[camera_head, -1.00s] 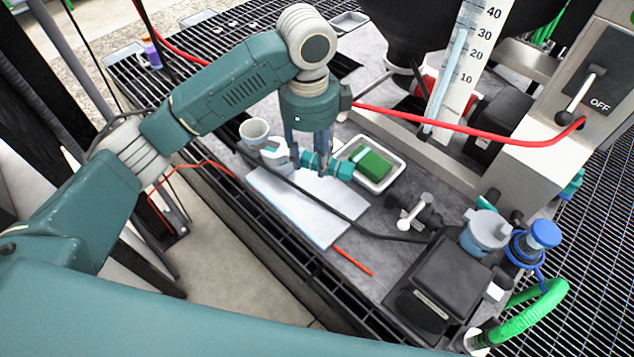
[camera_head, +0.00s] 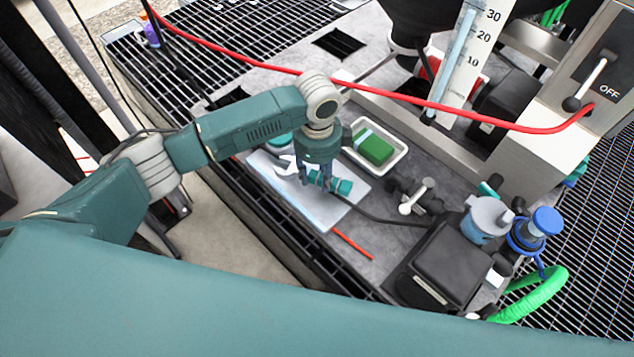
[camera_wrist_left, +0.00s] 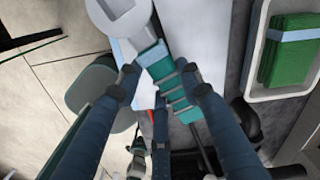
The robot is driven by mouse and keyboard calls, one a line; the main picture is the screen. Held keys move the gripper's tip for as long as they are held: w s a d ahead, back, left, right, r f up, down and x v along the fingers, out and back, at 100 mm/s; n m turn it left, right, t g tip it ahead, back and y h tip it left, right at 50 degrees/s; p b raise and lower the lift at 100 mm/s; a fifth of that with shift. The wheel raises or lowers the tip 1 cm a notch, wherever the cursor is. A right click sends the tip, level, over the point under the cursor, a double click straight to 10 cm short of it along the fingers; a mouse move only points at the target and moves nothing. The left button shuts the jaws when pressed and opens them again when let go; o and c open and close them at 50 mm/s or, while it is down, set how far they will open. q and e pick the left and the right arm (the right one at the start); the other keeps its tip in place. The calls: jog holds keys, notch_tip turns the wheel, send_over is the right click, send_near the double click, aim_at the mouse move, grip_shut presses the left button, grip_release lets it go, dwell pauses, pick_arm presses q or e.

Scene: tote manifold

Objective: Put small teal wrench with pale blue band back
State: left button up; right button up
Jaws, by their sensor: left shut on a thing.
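My left gripper (camera_head: 318,181) is shut on the teal wrench (camera_head: 342,186) around its handle. The wrench's pale grey open jaw (camera_head: 287,167) points left in the head view. In the left wrist view the teal handle (camera_wrist_left: 181,92) lies between the fingers (camera_wrist_left: 160,80), with a pale blue band (camera_wrist_left: 151,54) near the grey head (camera_wrist_left: 122,18). The wrench is over a white and pale blue mat (camera_head: 330,217). I cannot tell whether it touches the mat. My right gripper is not in view.
A white tray (camera_head: 401,163) with a green block (camera_head: 374,147) stands just behind the mat. A black valve with a grey handle (camera_head: 414,199) and a black box (camera_head: 450,268) are to the right. A red hose (camera_head: 440,107) crosses behind. A dark cable runs by the mat.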

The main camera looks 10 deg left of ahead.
aim_at(317, 184)
pick_arm(q)
notch_tip(317, 184, down, 4)
jog(key=shift+r, duration=0.1)
jog(key=o, duration=1.3)
notch_tip(317, 184, up, 12)
jog(key=shift+d, duration=0.1)
